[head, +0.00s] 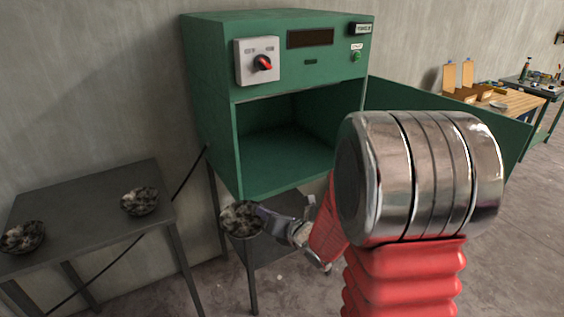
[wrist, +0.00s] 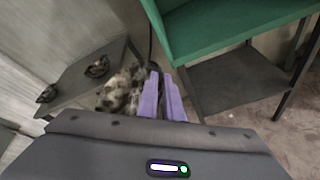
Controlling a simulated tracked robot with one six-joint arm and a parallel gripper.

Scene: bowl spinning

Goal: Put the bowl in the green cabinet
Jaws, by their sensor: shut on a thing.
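A mottled grey-and-black bowl (head: 240,219) is held at its right edge by my gripper (head: 262,214), in front of and below the opening of the green cabinet (head: 209,110). In the wrist view the bowl (wrist: 121,90) lies to the left of the purple fingers of my gripper (wrist: 163,95), which are shut on its rim. The cabinet stands open, and its dark green inside looks empty. Its door (head: 400,97) is swung out to the right, partly hidden by my arm. The cabinet's lower edge also shows in the wrist view (wrist: 225,35).
Two similar bowls, one nearer the cabinet (head: 139,201) and one at the far left (head: 22,237), stand on a dark table (head: 85,190) on the left. A shelf (head: 275,240) sits under the cabinet. A wooden workbench (head: 515,101) stands at the far right.

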